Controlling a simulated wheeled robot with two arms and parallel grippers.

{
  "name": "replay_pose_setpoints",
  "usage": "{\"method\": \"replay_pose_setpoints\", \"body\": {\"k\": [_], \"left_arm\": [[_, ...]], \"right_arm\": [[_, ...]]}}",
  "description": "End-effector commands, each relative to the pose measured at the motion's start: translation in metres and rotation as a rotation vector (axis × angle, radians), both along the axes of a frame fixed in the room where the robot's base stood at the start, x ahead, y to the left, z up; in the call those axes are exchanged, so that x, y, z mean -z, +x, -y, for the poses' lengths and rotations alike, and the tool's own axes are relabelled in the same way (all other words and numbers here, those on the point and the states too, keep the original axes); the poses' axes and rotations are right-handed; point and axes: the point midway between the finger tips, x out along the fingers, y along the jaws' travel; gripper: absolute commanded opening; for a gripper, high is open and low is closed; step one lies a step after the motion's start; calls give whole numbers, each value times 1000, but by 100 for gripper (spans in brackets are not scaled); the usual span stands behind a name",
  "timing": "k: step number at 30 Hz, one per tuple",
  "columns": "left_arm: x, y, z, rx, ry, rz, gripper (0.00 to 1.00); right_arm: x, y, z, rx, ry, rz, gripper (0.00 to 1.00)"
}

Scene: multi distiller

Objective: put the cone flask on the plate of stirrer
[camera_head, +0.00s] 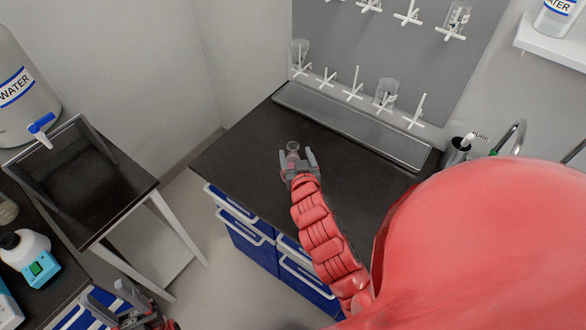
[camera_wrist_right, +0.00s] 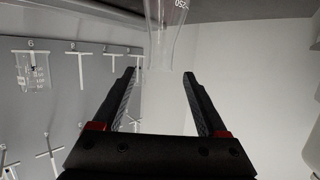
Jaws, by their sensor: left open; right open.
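The clear cone flask (camera_head: 293,148) stands on the dark bench at the far side of my right gripper (camera_head: 297,164). The right gripper is open, with the flask at or just beyond its fingertips. In the right wrist view, the flask (camera_wrist_right: 167,35) shows upside down at the top, in line with the gap between the two open fingers (camera_wrist_right: 160,78). I cannot tell whether they touch it. My left gripper (camera_head: 112,294) is open and empty at the lower left.
A WATER tank (camera_head: 22,88) with a blue tap stands at the left, beside a dark-topped stand (camera_head: 75,180). A pegboard (camera_head: 410,45) with hanging glassware is behind the bench, above a metal trough (camera_head: 350,125). A tap (camera_head: 512,138) is at the right.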

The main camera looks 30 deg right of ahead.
Motion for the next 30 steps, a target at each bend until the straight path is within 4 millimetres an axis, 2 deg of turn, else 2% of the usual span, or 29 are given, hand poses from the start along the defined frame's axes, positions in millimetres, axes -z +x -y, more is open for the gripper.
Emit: {"method": "replay_pose_setpoints", "body": {"k": [5,12,16,22,23,30], "left_arm": [[-13,0,0,0,0,0,50],[-31,0,0,0,0,0,50],[-33,0,0,0,0,0,50],[-31,0,0,0,0,0,50],[-31,0,0,0,0,0,50],[-31,0,0,0,0,0,50]], "right_arm": [[3,11,4,1,0,-7,76],[12,36,14,1,1,-4,76],[16,43,17,-1,-1,0,76],[17,44,17,-1,-1,0,76],[17,44,17,-1,-1,0,72],[17,43,17,-1,-1,0,29]]}}
